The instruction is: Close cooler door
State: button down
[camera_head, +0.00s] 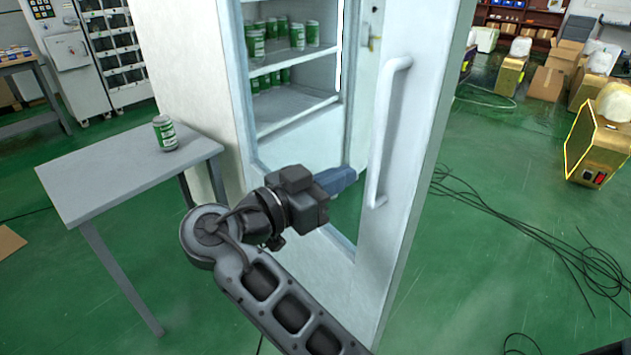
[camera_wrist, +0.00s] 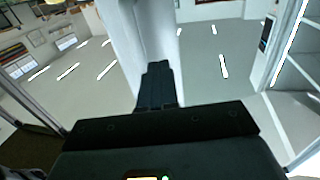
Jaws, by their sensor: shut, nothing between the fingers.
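The white cooler (camera_head: 190,60) stands in the middle of the head view. Its door (camera_head: 408,200) has a white frame, a glass pane and a long vertical white handle (camera_head: 380,135), and stands at least partly open. My gripper (camera_head: 350,174) is shut and empty, its blue fingers pointing right, in front of the pane and left of the handle's lower part. Whether it touches the door cannot be told. In the wrist view the shut fingers (camera_wrist: 158,75) lie before a broad pale upright surface (camera_wrist: 145,35) that I cannot identify surely.
Green cans (camera_head: 298,36) stand on the cooler's shelves. A grey table (camera_head: 105,175) with one green can (camera_head: 164,133) stands left of the cooler. Cables (camera_head: 520,240) lie on the green floor at right. Boxes (camera_head: 547,83) stand far right.

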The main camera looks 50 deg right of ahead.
aim_at(367, 165)
jog(key=p+x, duration=0.1)
jog(key=x, duration=0.5)
jog(key=shift+d, duration=0.2)
